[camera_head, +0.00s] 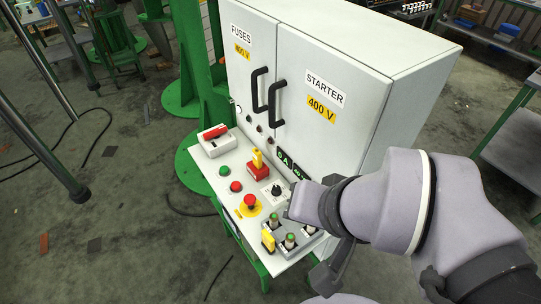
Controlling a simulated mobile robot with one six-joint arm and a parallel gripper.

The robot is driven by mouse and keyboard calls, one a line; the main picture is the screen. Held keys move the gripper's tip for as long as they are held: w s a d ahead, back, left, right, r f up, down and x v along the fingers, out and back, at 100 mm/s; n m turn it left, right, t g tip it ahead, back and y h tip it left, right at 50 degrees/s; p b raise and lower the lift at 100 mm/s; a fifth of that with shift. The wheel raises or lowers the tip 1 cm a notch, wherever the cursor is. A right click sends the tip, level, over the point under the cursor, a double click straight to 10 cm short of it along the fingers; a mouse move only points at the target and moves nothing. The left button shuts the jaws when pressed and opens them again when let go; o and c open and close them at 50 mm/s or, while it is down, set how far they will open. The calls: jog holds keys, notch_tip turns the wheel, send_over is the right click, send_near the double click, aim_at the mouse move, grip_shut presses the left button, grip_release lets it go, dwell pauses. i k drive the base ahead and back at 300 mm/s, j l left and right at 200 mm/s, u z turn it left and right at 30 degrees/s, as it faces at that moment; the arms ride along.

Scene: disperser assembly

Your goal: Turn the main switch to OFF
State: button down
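A control panel (215,180) juts out below a pale grey two-door cabinet (335,65). On it is a yellow rotary handle (257,159) on a red block (257,172), which looks like a main switch. A white box with a red lever (215,132) sits at the panel's left end. I cannot tell for sure which of the two is the main switch, and no ON or OFF marking is readable. My gripper (303,204) reaches in from the right over the panel's right part, apart from both switches. Its fingertips are not clearly visible.
Green (224,171) and red (236,187) buttons, a red emergency stop (250,200) and a black knob (277,189) share the panel. A grey box with green-topped parts (290,241) is at the right, close to my arm. Black door handles (276,100) protrude above.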

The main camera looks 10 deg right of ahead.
aim_at(215, 134)
jog(key=i+j+z, duration=0.1)
jog(key=j, duration=0.45)
jog(key=i+j+z, duration=0.15)
jog(key=j, duration=0.4)
jog(key=i+j+z, duration=0.1)
jog(key=j, duration=0.45)
jog(key=i+j+z, duration=0.1)
jog(key=j, duration=0.5)
jog(key=i+j, duration=0.15)
jog(key=i, duration=0.25)
jog(key=i+j+z, duration=0.1)
jog(key=i, duration=0.25)
jog(key=j+u, duration=0.15)
jog(key=j, duration=0.15)
